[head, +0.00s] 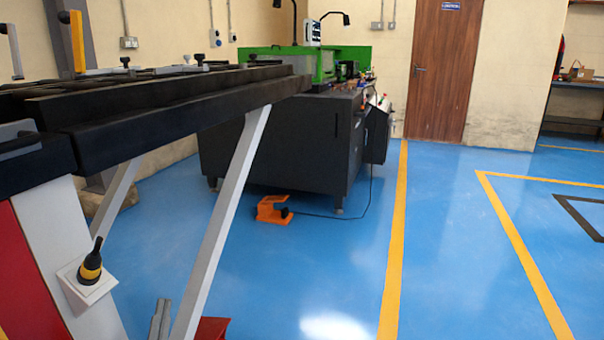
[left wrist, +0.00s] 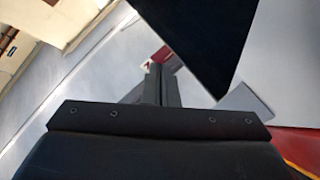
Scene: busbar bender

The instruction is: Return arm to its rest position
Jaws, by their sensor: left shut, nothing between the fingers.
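My left gripper (head: 161,305) shows at the bottom left of the head view as two grey fingers pointing up. The fingers are together and hold nothing. It is near the slanted grey leg of the bending machine (head: 180,125), below the machine's dark bed. In the left wrist view the left gripper (left wrist: 162,82) shows as dark fingers side by side, close to a large black surface and pale panels. My right gripper is in neither view.
A white panel (head: 58,240) with a black and yellow knob (head: 91,266) stands left of the gripper. An orange foot pedal (head: 272,210) lies on the blue floor by a dark cabinet (head: 285,145). The floor to the right, with yellow lines, is open.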

